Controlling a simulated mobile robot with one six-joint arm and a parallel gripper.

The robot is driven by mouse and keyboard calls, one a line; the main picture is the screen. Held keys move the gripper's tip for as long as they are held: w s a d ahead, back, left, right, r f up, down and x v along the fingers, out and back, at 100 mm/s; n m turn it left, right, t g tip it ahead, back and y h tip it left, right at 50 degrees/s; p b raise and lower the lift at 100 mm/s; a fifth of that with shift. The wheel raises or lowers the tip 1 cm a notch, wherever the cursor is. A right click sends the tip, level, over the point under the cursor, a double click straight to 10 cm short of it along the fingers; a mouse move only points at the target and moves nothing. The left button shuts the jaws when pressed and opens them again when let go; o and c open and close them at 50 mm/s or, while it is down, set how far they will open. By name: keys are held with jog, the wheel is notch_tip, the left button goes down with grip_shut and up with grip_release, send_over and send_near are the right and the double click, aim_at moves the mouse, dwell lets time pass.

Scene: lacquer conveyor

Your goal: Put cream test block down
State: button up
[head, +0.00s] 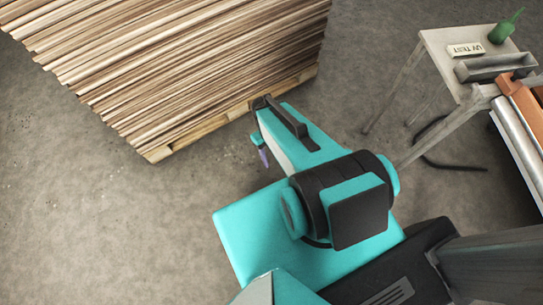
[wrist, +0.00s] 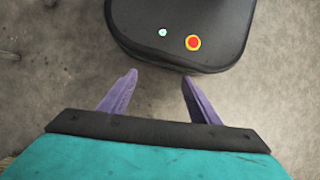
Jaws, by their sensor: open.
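The cream test block (head: 466,49), with dark lettering on it, lies flat on the top of a small pale table (head: 435,41) at the upper right of the head view. My gripper (wrist: 159,77) is open, with its two purple fingers apart and nothing between them in the wrist view. In the head view only a bit of a purple finger (head: 263,154) shows below the arm's end, over the floor. It is well to the left of the table and apart from the block. The block is not in the wrist view.
A green bottle-like object (head: 502,31) and a grey open tray (head: 495,66) share the table. A conveyor with metal rollers (head: 520,140) and an orange-brown part stands at the right edge. A large stack of boards (head: 190,60) on a pallet fills the upper left. Bare floor lies between.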

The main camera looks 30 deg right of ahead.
jog(key=s+a+f+m+g, duration=0.1)
jog(key=s+a, duration=0.3)
jog(key=s, duration=0.2)
jog(key=shift+f+m, duration=0.4)
jog(key=shift+o, duration=0.5)
